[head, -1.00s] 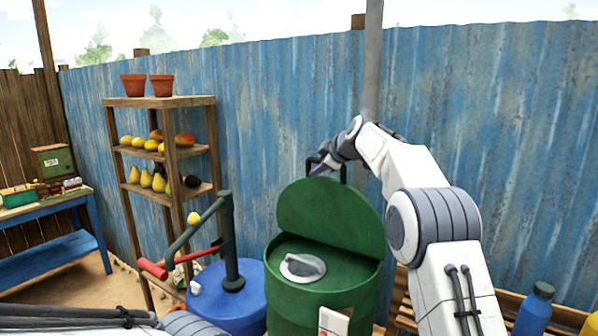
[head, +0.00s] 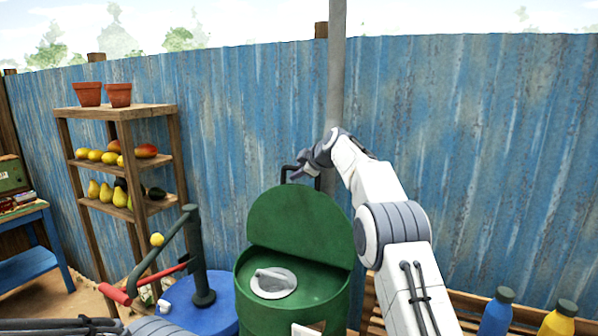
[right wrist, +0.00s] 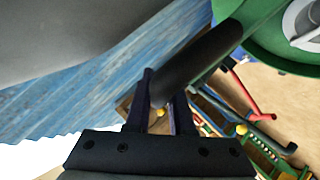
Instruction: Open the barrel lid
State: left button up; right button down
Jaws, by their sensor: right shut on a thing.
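The green barrel (head: 338,296) stands in the middle of the head view with its lid (head: 300,225) raised steeply, hinged across the top. A grey cap (head: 273,283) sits on the fixed half of the top. The lid's dark handle (head: 286,172) is at its upper edge; in the right wrist view the dark handle bar (right wrist: 200,65) runs between the fingers. My right gripper (head: 306,174) is at the handle and shut on it; its fingers also show in the right wrist view (right wrist: 160,105). My left arm shows at the lower left, but its gripper is out of view.
A blue drum (head: 200,305) with a dark pump and red handle (head: 115,293) stands close left of the barrel. A wooden shelf (head: 120,112) holds fruit and pots. Blue and yellow bottles (head: 497,312) stand on a bench at right. A corrugated fence (head: 480,150) is behind.

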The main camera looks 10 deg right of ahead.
jog(key=c, duration=1.2)
grip_release()
jog(key=shift+a+f, duration=0.5)
jog(key=shift+f, duration=0.3)
jog(key=o, duration=0.4)
jog(key=shift+w+a+f, duration=0.1)
jog(key=shift+d, duration=0.3)
jog(key=b+v, duration=0.6)
jog(key=v, duration=0.4)
jog(key=shift+r, duration=0.65)
jog(key=shift+s, duration=0.2)
